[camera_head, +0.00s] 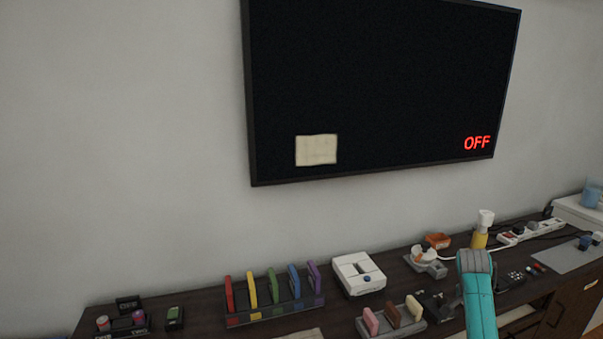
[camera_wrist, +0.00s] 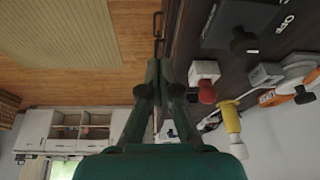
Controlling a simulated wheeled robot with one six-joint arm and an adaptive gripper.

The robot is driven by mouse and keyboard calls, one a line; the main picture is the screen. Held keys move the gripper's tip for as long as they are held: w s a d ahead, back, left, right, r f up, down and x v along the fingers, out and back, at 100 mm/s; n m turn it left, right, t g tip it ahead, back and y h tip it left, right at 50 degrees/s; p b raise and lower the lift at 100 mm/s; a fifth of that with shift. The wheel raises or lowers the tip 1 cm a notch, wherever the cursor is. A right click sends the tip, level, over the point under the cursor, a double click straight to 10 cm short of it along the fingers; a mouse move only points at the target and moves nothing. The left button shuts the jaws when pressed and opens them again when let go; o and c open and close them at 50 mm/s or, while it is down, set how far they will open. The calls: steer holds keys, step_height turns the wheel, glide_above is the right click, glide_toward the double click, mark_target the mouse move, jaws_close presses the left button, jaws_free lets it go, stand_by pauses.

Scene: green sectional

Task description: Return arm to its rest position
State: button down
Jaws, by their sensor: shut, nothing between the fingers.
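My gripper (camera_wrist: 159,72) shows in the wrist view, with its two dark green fingers close together at the tips. It is shut and nothing shows between the fingers. In the head view my turquoise arm (camera_head: 479,305) reaches up at the lower right, in front of the dark counter; I cannot make out the fingertips there. In the wrist view a counter edge and items on it lie just right of the fingers, and I cannot tell the exact gap.
The dark counter (camera_head: 205,302) carries a rack of coloured pieces (camera_head: 272,318), a white box (camera_head: 358,273), a smaller rack (camera_head: 408,329), an orange bowl (camera_head: 438,240) and a yellow-and-white bottle (camera_head: 481,230). A wall screen (camera_head: 390,80) reads OFF. Wooden floor (camera_wrist: 130,75) shows left of the fingers.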

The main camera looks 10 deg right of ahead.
steer(key=s+a+f+n+t, duration=0.25)
steer(key=a+f, duration=0.45)
steer(key=f, duration=0.5)
steer(key=s+a+f+n+t, duration=0.25)
steer(key=s+a+f, duration=0.35)
steer(key=s+a, duration=0.35)
steer(key=s+a+f+n+t, duration=0.25)
steer(key=s+a+f, duration=0.35)
steer(key=s+a, duration=0.4)
steer(key=s+a+r+n+t+y, duration=0.1)
steer(key=s+a+r+n, duration=0.2)
steer(key=s, duration=0.6)
steer(key=s+a+r+n+t+y, duration=0.1)
steer(key=s+a+r+t, duration=0.2)
steer(key=s, duration=0.6)
steer(key=s+a+r+n+t+y, duration=0.1)
steer(key=s+a+r, duration=0.1)
steer(key=s+r, duration=0.5)
steer(key=s+a+r+n+t+y, duration=0.1)
steer(key=s+a+r+n, duration=0.1)
steer(key=s+r, duration=0.5)
step_height(320, 180, up, 6)
steer(key=shift+s+a+r, duration=0.1)
steer(key=shift+s+a, duration=0.15)
steer(key=shift+a, duration=0.25)
